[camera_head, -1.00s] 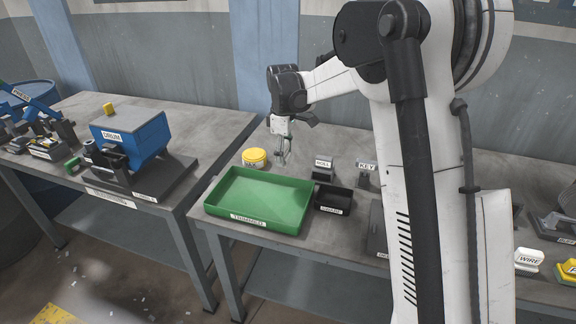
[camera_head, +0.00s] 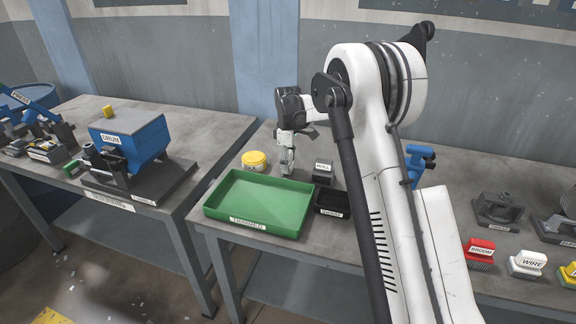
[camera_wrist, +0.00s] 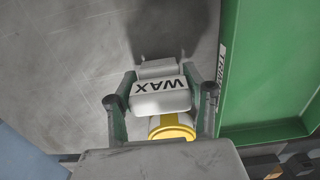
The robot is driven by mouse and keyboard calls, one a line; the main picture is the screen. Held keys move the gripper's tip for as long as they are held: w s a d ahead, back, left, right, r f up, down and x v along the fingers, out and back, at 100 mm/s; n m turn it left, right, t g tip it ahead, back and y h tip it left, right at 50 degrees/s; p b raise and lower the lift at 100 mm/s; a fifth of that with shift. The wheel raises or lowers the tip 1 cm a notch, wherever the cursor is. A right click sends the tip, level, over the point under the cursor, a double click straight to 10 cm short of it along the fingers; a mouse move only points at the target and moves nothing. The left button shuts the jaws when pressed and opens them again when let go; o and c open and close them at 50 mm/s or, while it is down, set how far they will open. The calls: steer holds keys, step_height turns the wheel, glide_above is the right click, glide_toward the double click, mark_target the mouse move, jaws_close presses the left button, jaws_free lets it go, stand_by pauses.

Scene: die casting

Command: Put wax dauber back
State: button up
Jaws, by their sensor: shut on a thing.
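The wax dauber (camera_wrist: 162,97), a pale block labelled WAX, sits between the fingers of my gripper (camera_wrist: 160,84), which is shut on it. In the head view my gripper (camera_head: 287,162) points down at the bench, just right of the yellow wax tin (camera_head: 254,160); the dauber is too small to make out there. The tin's yellow rim (camera_wrist: 172,129) shows in the wrist view, partly hidden by the dauber and my gripper. I cannot tell whether the dauber touches the bench.
A green tray (camera_head: 224,180) lies in front of my gripper. A small dark bin (camera_head: 330,211) and a block labelled ROLL (camera_head: 323,171) stand to the right. Several brushes, including a red one (camera_head: 480,252), stand farther right. Bare bench lies behind my gripper.

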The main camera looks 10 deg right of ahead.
steer(key=shift+f, duration=0.4)
steer(key=shift+f, duration=0.15)
steer(key=o, duration=1)
